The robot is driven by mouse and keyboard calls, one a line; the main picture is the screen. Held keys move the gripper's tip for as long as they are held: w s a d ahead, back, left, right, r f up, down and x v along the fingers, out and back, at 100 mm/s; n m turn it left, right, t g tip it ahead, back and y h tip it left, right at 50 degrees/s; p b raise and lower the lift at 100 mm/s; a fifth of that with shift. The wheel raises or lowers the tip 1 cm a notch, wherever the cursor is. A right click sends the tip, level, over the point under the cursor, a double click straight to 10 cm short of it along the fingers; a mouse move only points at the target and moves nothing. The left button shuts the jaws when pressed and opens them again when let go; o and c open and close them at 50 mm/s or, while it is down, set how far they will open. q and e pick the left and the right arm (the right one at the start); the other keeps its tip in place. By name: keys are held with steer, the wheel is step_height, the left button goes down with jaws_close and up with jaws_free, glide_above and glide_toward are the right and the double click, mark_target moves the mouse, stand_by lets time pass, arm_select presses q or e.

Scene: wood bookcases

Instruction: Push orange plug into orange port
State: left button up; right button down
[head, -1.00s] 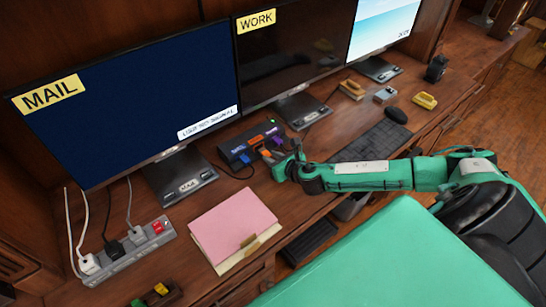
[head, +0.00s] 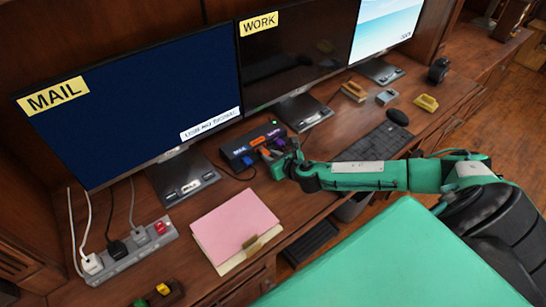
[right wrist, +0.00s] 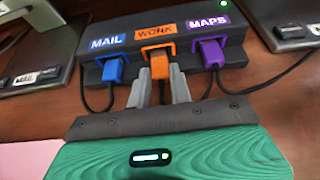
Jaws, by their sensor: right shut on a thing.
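The dark hub (head: 230,149) lies on the desk below the monitors. In the right wrist view its front has a blue MAIL port, an orange WORK port (right wrist: 156,44) and a purple MAPS port. The orange plug (right wrist: 159,65) is at the mouth of the orange port, lined up with it; how deep it sits I cannot tell. My right gripper (right wrist: 160,78) is shut on the orange plug, a grey finger on each side. In the head view my right gripper (head: 271,156) is at the hub's front right. My left gripper is not in view.
A blue plug (right wrist: 114,70) and a purple plug (right wrist: 211,53) stand in their ports on either side. Dark cables trail in front of the hub. A pink folder (head: 235,225), a keyboard (head: 372,148) and a power strip (head: 130,252) lie on the desk.

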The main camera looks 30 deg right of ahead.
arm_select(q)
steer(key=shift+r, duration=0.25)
arm_select(e)
steer(key=shift+w, duration=0.65)
steer(key=c, duration=1.2)
jaws_free()
steer(key=shift+s+r, duration=0.1)
steer(key=shift+s, duration=0.4)
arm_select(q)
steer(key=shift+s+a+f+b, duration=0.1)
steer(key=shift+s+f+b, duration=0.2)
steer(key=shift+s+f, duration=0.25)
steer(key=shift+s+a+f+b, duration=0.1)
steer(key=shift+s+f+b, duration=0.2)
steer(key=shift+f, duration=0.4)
arm_select(e)
steer(key=v, duration=1.3)
steer(key=shift+w+r, duration=0.1)
steer(key=shift+r, duration=0.05)
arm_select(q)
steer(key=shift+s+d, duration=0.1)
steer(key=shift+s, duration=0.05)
